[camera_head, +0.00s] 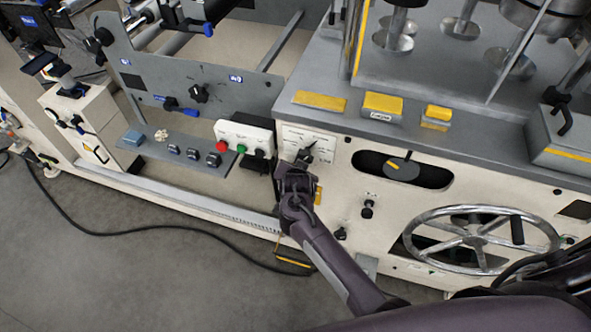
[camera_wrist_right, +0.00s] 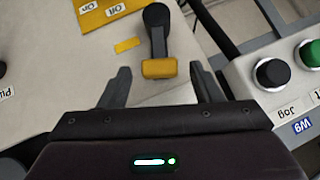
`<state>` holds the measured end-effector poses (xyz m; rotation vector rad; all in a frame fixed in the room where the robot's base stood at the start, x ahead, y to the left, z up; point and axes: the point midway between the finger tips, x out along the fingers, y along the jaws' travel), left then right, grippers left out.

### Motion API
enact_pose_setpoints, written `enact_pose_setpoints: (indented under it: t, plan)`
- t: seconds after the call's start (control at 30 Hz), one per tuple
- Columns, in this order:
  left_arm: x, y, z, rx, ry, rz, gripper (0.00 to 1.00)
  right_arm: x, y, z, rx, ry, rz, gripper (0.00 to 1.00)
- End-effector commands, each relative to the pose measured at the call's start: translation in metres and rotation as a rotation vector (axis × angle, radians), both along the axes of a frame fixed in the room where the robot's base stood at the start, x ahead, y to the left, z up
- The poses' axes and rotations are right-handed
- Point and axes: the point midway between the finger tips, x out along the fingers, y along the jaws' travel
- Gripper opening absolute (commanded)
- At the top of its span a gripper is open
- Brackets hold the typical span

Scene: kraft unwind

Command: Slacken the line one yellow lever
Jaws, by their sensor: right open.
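The yellow lever (camera_wrist_right: 159,69) shows in the right wrist view as a yellow end block on a dark arm with a round black pivot. My right gripper (camera_wrist_right: 161,82) is open, with one finger on each side of the yellow block and visible gaps between. In the head view my right gripper (camera_head: 299,168) is at the cream machine front, below a small white dial panel (camera_head: 322,142). It hides most of the lever there. A yellow label plate (camera_wrist_right: 103,10) marked Off and On lies by the lever's pivot. My left gripper is not in view.
A button box (camera_head: 244,138) with red and green buttons stands just left of my right gripper; its Jog button (camera_wrist_right: 270,73) shows in the wrist view. A spoked handwheel (camera_head: 478,240) is at right. A black cable (camera_head: 130,233) crosses the open floor.

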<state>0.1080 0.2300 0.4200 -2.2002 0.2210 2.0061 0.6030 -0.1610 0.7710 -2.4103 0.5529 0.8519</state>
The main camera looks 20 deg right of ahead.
Motion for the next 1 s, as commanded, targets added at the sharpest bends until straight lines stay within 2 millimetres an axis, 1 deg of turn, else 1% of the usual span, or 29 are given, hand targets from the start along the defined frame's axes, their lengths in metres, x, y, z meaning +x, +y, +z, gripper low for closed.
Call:
enact_pose_setpoints:
  t: [0.3,0.43,0.6,1.0]
  plan:
    - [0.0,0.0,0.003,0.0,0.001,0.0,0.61,-0.036,0.011,0.032,0.004,0.001,0.0,0.58]
    - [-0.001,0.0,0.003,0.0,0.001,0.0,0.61,-0.046,0.013,0.042,0.002,0.001,-0.001,0.58]
    - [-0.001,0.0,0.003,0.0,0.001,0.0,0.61,-0.052,0.015,0.047,0.001,0.002,0.0,0.58]
    - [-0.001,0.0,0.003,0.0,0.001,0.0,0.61,-0.052,0.015,0.047,0.001,0.002,-0.001,0.58]
